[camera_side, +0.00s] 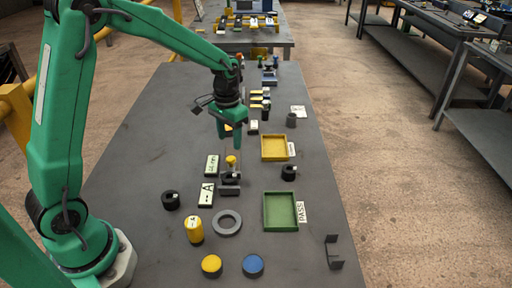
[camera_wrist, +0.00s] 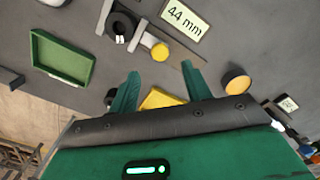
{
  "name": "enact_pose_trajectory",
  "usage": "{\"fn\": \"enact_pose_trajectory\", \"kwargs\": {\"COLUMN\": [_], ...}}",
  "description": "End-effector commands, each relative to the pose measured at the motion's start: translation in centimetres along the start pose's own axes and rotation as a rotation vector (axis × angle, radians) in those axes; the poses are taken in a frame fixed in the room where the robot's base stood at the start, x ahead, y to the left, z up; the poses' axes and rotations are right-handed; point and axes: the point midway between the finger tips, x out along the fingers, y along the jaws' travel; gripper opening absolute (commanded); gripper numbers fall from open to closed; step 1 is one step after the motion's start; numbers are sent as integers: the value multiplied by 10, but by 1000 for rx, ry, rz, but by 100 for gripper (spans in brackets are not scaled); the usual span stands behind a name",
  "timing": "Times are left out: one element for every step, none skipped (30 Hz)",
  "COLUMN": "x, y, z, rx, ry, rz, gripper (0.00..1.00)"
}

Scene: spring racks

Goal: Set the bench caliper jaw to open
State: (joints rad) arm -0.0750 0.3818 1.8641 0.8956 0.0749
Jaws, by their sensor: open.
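The bench caliper (camera_side: 229,190) stands mid-table in the side view, a small grey fixture with a yellow knob (camera_side: 231,160). In the wrist view, the caliper's grey plate (camera_wrist: 137,36) and its knob (camera_wrist: 160,52) show at the top. A black ring (camera_wrist: 122,24) sits at the caliper, beside that plate; I cannot tell whether the jaw touches it. My gripper (camera_side: 230,142) is open and empty, pointing down above the table, just behind the knob in the side view. In the wrist view its fingertips (camera_wrist: 160,75) are apart, with the knob beyond them.
A "44 mm" sign (camera_side: 212,165) and an "A" sign (camera_side: 206,195) lie left of the caliper. A yellow tray (camera_side: 287,154) and a green tray (camera_side: 267,225) stand to the right. Loose black rings (camera_side: 170,200), a grey ring (camera_side: 240,228) and a yellow cylinder (camera_side: 194,230) surround it.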

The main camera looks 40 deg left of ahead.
Motion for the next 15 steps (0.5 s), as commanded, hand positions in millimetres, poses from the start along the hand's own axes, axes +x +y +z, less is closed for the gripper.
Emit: {"fn": "enact_pose_trajectory", "kwargs": {"x": [5, 8, 12, 15, 19, 24, 27, 31, 36, 40, 44, 48, 52, 55, 58], "y": [0, 0, 0, 0, 0, 0, 0, 0, 0, 0, 0, 0, 0, 0, 0], "z": [1, 1, 1, 1, 1, 1, 1, 1, 1, 1, 1, 1, 1, 1, 1], "rx": [0, 0, 0, 0, 0, 0, 0, 0, 0, 0, 0, 0, 0, 0, 0], "ry": [-3, -3, -3, -4, -4, -3, -3, -4, -3, -4, -4, -3, -4, -4, -2], "rz": [0, 0, 0, 0, 0, 0, 0, 0, 0, 0, 0, 0, 0, 0, 0], "gripper": [48, 48, 48, 48, 48, 48, 48, 48, 48, 48, 48, 48, 48, 48, 48]}}
